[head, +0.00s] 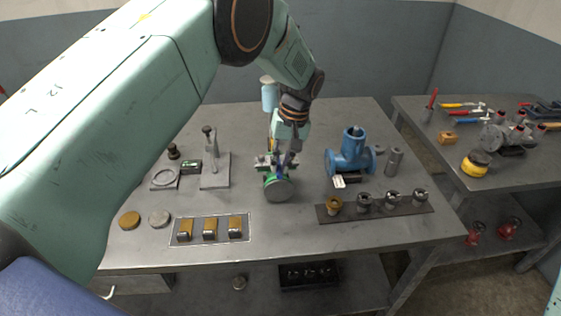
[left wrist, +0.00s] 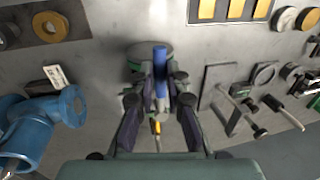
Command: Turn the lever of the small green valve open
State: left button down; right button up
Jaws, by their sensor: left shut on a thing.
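The small green valve (head: 262,166) stands on the near middle of the grey table, its round grey flange (head: 278,189) facing the front. My left gripper (head: 286,164) reaches down onto it from above and hides much of its body. In the left wrist view, my left gripper (left wrist: 160,100) has its two dark fingers closed on the valve's blue lever (left wrist: 160,62). The lever's blue end sticks out beyond the fingertips, over the grey flange (left wrist: 140,55). How far the lever is turned I cannot tell. My right gripper is not in view.
A larger blue valve (head: 350,155) stands to the right, behind a dark strip of fittings (head: 390,206). A tray with yellow-topped blocks (head: 210,228) lies at the front left. A grey toggle clamp (head: 214,168) stands left of the green valve. A second table (head: 500,190) is at the right.

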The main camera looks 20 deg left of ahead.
pick_arm(q)
jog(key=c, duration=1.4)
grip_release()
jog(key=shift+o, duration=0.2)
notch_tip(320, 180, up, 12)
jog(key=w+d, duration=0.1)
jog(key=d, duration=0.1)
jog(key=shift+f, duration=0.25)
